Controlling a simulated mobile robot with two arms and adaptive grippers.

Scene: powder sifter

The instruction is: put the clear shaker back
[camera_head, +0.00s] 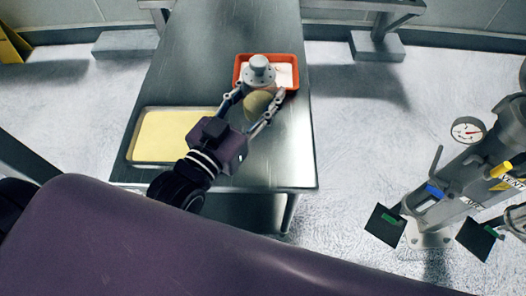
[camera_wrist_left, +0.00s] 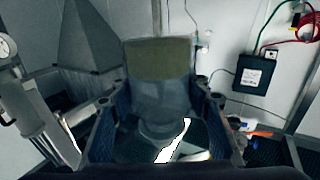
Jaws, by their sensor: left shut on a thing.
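My left gripper (camera_head: 262,91) is shut on the clear shaker (camera_head: 257,105), whose tan round end shows between the fingers in the head view. In the left wrist view, the shaker (camera_wrist_left: 160,97) is a see-through body with an olive-tan band at the top of the picture, between the two fingers (camera_wrist_left: 157,120). The gripper is over the steel table (camera_head: 222,55), at the near edge of a red tray (camera_head: 297,69). A grey flanged piece (camera_head: 259,72) shows over the tray; I cannot tell whether it belongs to the shaker. My right gripper is out of view.
A shallow metal tray (camera_head: 131,146) with a pale yellow filling lies on the table left of my arm. The red tray has white contents. The far table is bare. A grey machine with a gauge (camera_head: 468,130) stands on the floor at right.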

